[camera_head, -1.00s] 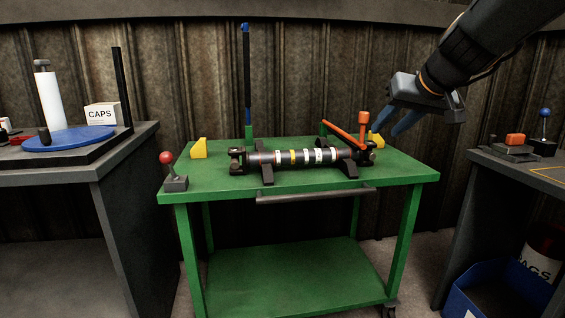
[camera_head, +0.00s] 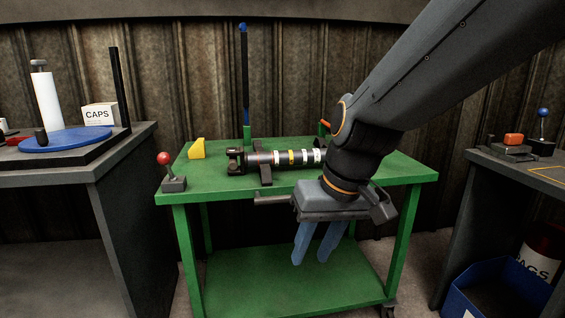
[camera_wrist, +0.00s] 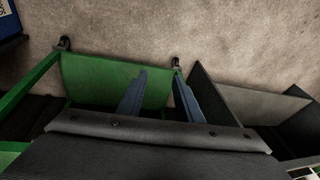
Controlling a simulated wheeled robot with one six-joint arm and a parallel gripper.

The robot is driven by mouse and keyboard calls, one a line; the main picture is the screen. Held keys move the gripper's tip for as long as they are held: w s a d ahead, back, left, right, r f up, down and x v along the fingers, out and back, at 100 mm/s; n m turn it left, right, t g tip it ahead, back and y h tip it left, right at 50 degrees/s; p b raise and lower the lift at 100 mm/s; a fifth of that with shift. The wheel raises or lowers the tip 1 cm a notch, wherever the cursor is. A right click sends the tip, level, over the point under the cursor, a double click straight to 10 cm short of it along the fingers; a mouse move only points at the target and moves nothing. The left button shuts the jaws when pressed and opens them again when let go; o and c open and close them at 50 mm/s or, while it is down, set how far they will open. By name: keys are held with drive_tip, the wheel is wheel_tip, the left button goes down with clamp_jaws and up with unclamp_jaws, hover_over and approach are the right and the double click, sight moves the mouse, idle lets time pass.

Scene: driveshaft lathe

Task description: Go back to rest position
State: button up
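My gripper (camera_head: 312,258) hangs in front of the green cart (camera_head: 190,187), its blue fingers pointing down past the front edge of the top. The fingers stand apart with nothing between them, and they also show apart and empty in the wrist view (camera_wrist: 160,95). The driveshaft (camera_head: 280,158) lies on black supports on the cart top. My arm hides its right end and most of the orange handle (camera_head: 325,124) there.
A red-knobbed lever (camera_head: 170,172) and a yellow block (camera_head: 197,149) sit on the cart's left side. A dark table (camera_head: 75,175) stands left, another dark table (camera_head: 520,170) right. A blue bin (camera_head: 500,290) is on the floor at right. The cart's lower shelf (camera_head: 250,285) is bare.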

drive_tip(key=s+f+n+g+h, duration=0.2)
drive_tip(key=s+f, duration=0.4)
drive_tip(key=s, duration=0.5)
drive_tip(key=d+r+m+p, duration=0.2)
drive_tip(key=d+r+p, duration=0.5)
drive_tip(key=p, duration=0.5)
drive_tip(key=s+d+r+m+p, duration=0.1)
drive_tip(key=d+r+m+p, duration=0.2)
drive_tip(key=d+r+p, duration=0.3)
wheel_tip(320, 180, up, 5)
drive_tip(key=p, duration=0.5)
drive_tip(key=shift+d+h+p, duration=0.3)
drive_tip(key=shift+d+p, duration=0.05)
